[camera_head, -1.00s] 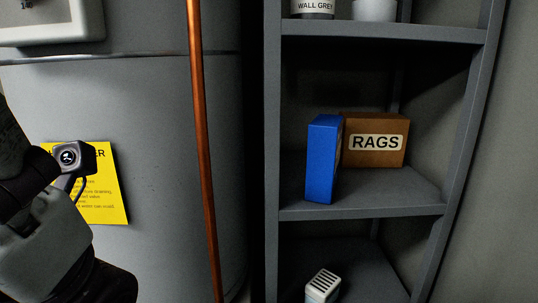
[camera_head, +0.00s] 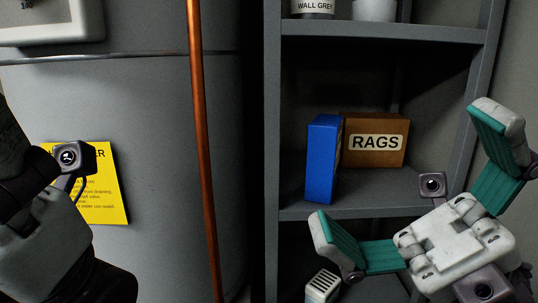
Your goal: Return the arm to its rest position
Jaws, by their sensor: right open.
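My right gripper (camera_head: 406,166) is in the lower right of the head view, in front of the shelf unit. Its two green-lined fingers are spread wide, and nothing is between them. Its pale palm and a small dark camera show. My left arm (camera_head: 42,235) comes in at the left edge, with a small camera on it; its gripper fingers do not show.
A grey shelf unit (camera_head: 273,150) holds a blue box (camera_head: 322,158) and a brown RAGS box (camera_head: 374,140). A white slotted object (camera_head: 322,286) sits lower, partly behind my right gripper. A copper pipe (camera_head: 202,150) and grey tank (camera_head: 150,120) with a yellow notice (camera_head: 108,190) stand left.

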